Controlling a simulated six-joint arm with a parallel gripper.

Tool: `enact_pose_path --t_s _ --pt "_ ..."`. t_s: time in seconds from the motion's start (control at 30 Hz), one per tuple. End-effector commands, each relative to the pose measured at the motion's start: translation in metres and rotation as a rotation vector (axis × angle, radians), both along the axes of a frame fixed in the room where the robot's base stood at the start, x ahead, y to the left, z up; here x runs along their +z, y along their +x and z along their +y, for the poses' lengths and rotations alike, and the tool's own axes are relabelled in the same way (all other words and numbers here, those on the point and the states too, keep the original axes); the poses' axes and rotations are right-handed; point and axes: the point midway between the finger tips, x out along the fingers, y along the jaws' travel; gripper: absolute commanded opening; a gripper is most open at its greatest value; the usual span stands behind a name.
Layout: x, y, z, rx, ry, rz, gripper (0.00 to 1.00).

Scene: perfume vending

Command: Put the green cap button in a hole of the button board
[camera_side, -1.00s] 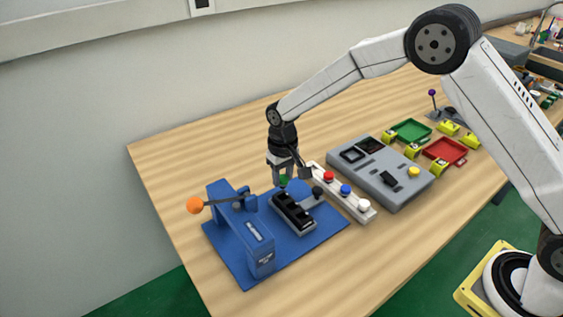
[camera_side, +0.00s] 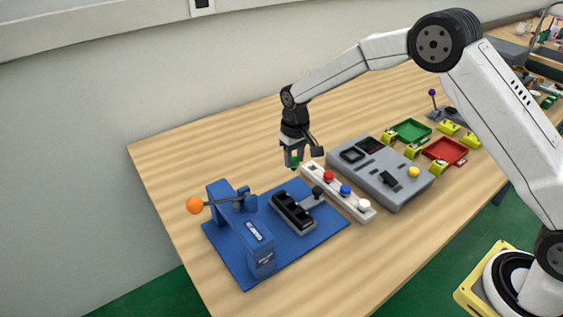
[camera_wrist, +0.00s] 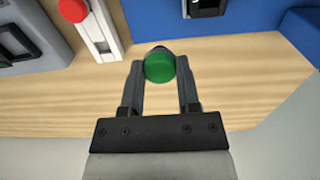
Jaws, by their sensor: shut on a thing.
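The green cap button (camera_wrist: 160,68) is held between the fingertips of my gripper (camera_wrist: 160,75) in the wrist view, with its green cap toward the camera. In the side view my gripper (camera_side: 294,162) is shut on the green cap button (camera_side: 295,161), above the wood table near the far end of the white button board (camera_side: 338,193). The board carries a red, a blue and a white button. The board's end also shows in the wrist view (camera_wrist: 101,30), ahead and left of the held button, with the red button on it.
A blue base (camera_side: 240,262) with a lever press and orange knob (camera_side: 195,205) stands left of the board, bearing a black slotted block (camera_side: 292,212). A grey control box (camera_side: 400,190) lies right of the board. Green (camera_side: 411,131) and red trays (camera_side: 445,151) lie beyond. Bare table surrounds the gripper's far side.

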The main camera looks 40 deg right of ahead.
Motion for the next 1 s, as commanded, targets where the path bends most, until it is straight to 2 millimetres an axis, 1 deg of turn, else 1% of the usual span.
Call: enact_pose_path --t_s 0.03,0.2,0.3,0.4,0.57,0.77,1.0 --pt "0.000 0.006 -0.015 -0.006 0.000 0.000 0.00" --pt "0.003 0.020 -0.058 -0.005 0.000 0.001 0.00" --pt "0.005 0.025 -0.078 -0.003 0.000 0.001 0.00" --pt "0.006 0.027 -0.090 -0.002 0.000 0.001 0.00" --pt "0.007 0.029 -0.097 0.001 0.000 0.001 0.00" --pt "0.006 0.029 -0.097 0.001 0.000 0.001 0.00" --pt "-0.001 0.029 -0.097 0.001 0.000 0.002 0.00"
